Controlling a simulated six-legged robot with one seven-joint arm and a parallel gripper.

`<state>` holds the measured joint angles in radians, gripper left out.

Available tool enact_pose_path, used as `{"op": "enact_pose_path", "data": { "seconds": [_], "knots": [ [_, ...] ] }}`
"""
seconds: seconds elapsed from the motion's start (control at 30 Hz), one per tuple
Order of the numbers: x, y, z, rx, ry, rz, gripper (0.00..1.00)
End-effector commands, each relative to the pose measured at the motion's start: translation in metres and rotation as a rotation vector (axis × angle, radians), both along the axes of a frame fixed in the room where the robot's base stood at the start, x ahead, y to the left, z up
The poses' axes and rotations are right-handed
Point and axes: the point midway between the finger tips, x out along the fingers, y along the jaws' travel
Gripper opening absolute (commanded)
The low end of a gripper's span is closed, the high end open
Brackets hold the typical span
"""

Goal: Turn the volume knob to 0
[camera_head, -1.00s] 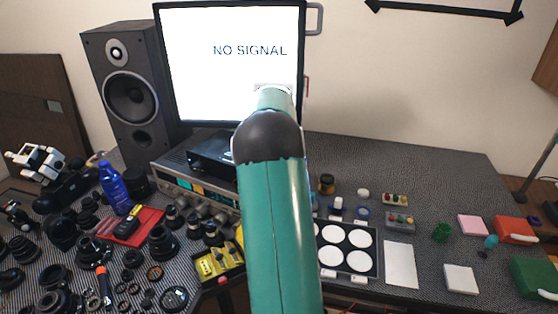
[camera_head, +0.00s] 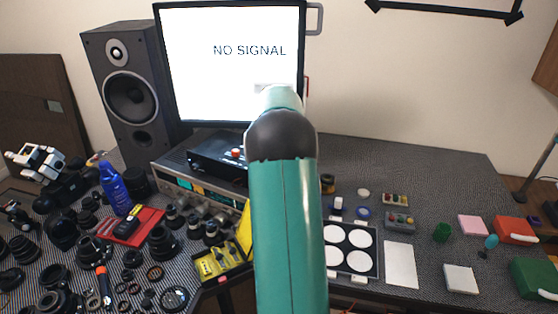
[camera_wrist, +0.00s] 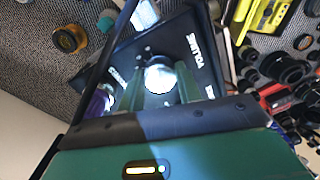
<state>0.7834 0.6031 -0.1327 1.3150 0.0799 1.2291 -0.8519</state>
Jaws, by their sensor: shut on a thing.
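A silver round volume knob (camera_wrist: 160,79) shows in the wrist view on a dark panel (camera_wrist: 208,68) with white "VOLUME" lettering beside it. My gripper (camera_wrist: 158,73) is shut on the knob, one green finger on each side of it. The knob is bright with glare, and I cannot read a pointer or its setting. In the head view my arm hides the knob and my gripper.
A black box with a red button (camera_head: 235,153) sits on a silver receiver (camera_head: 190,187) left of my arm. The monitor (camera_head: 230,65) stands behind. Lenses and a red tray (camera_head: 148,218) crowd the left. A white-disc tray (camera_head: 350,262) lies right.

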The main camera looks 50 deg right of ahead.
Motion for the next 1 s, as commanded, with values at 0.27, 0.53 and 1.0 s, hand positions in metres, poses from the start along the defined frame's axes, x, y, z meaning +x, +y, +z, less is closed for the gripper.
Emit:
{"op": "enact_pose_path", "data": {
  "seconds": [0.27, 0.53, 1.0],
  "knots": [
    [0.001, 0.000, 0.002, -0.003, -0.003, 0.012, 0.11],
    [0.000, 0.000, 0.002, -0.003, -0.002, 0.011, 0.54],
    [0.001, -0.001, 0.014, -0.003, -0.003, 0.010, 0.56]
  ]
}}
